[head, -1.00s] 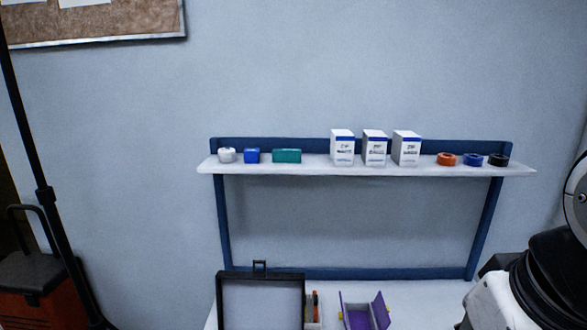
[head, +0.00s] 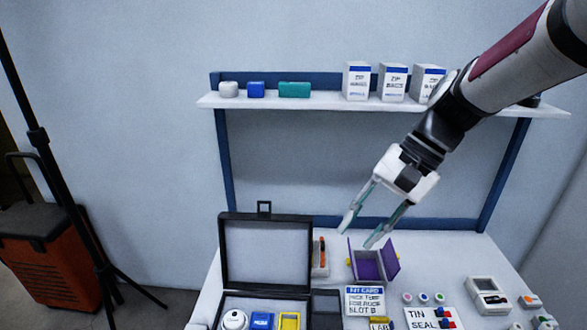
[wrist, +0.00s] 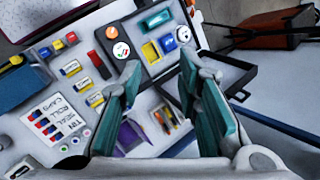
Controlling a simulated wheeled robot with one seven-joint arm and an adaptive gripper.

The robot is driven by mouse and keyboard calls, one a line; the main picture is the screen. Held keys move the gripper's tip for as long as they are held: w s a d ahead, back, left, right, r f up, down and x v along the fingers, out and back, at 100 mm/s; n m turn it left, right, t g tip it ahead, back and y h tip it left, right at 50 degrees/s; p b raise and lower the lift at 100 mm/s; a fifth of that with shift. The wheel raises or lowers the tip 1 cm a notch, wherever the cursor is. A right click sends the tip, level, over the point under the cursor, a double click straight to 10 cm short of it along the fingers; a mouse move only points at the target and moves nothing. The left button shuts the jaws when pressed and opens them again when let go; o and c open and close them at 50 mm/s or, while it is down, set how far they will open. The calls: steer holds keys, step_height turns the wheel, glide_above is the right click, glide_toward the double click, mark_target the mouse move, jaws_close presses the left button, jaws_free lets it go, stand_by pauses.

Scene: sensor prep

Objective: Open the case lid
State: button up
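The black case stands at the front left of the table in the head view, its lid (head: 265,252) raised upright with a small handle (head: 264,207) on top. The case base (head: 325,303) holds a white round item (head: 234,320), a blue item (head: 262,320) and a yellow frame (head: 289,320). In the wrist view the lid (wrist: 238,75) stands beyond the case. My gripper (head: 359,236) is open and empty, fingers pointing down, to the right of the lid and above the purple box. Its teal fingers are apart in the wrist view (wrist: 160,68).
A purple open box (head: 370,262) and a small bin with an orange item (head: 320,258) stand right of the lid. Cards (head: 364,300), a label sheet (head: 430,318) and a white device (head: 488,296) lie farther right. A shelf (head: 310,104) is behind.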

mark_target(267, 242)
steer(key=w+a+f+m+t+y+b, duration=0.15)
steer(key=w+f+m+y+b, duration=0.85)
steer(key=w+f, duration=1.25)
steer(key=w+a+f+n+g+y+b, duration=0.3)
steer(key=w+a+y+b, duration=0.1)
steer(key=a+y+b, duration=0.15)
steer(key=shift+y, duration=0.35)
steer(key=x, duration=0.6)
steer(key=b+x, duration=0.1)
steer(key=x, duration=0.5)
steer(key=shift+w, duration=0.25)
jaws_close()
